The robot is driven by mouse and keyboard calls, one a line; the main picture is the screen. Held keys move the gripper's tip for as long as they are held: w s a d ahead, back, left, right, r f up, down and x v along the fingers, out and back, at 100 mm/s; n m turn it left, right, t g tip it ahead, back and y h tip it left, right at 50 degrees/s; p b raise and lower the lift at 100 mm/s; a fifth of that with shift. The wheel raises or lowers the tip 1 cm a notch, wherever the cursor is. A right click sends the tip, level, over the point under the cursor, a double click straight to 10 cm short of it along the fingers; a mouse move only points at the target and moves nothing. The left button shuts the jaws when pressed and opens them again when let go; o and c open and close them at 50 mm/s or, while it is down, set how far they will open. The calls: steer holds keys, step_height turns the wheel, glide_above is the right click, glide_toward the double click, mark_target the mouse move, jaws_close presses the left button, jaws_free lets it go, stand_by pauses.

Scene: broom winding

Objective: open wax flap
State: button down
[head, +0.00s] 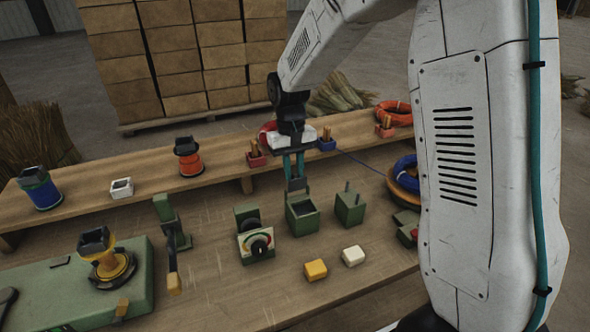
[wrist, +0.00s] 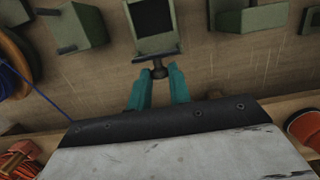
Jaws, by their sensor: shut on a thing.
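The wax box (head: 302,222) is a small green box in the middle of the bench, with its dark square opening facing up. It also shows at the top of the wrist view (wrist: 172,45). A dark round knob (wrist: 158,72) sticks out from its near edge there. The flap itself is seen almost edge-on, so its exact angle is hard to tell; the opening looks uncovered. My gripper (head: 296,182) has teal fingers and comes down at the back edge of the box. In the wrist view, its fingertips (wrist: 158,78) are shut on the knob.
Yellow (head: 315,270) and white (head: 353,256) blocks lie in front. A raised shelf (head: 225,175) with spools runs behind. Bare bench lies front left of them.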

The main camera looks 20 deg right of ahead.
steer(key=shift+w+f+g, duration=0.3)
steer(key=shift+w+g, duration=0.2)
steer(key=shift+g, duration=0.6)
steer(key=shift+w+f+g, duration=0.3)
steer(key=shift+w+g, duration=0.2)
steer(key=shift+g, duration=0.6)
steer(key=c, duration=1.3)
jaws_free()
steer(key=shift+r, duration=0.1)
steer(key=v, duration=0.7)
steer(key=shift+w+r, duration=0.2)
steer(key=shift+w, duration=0.05)
steer(key=shift+w, duration=0.1)
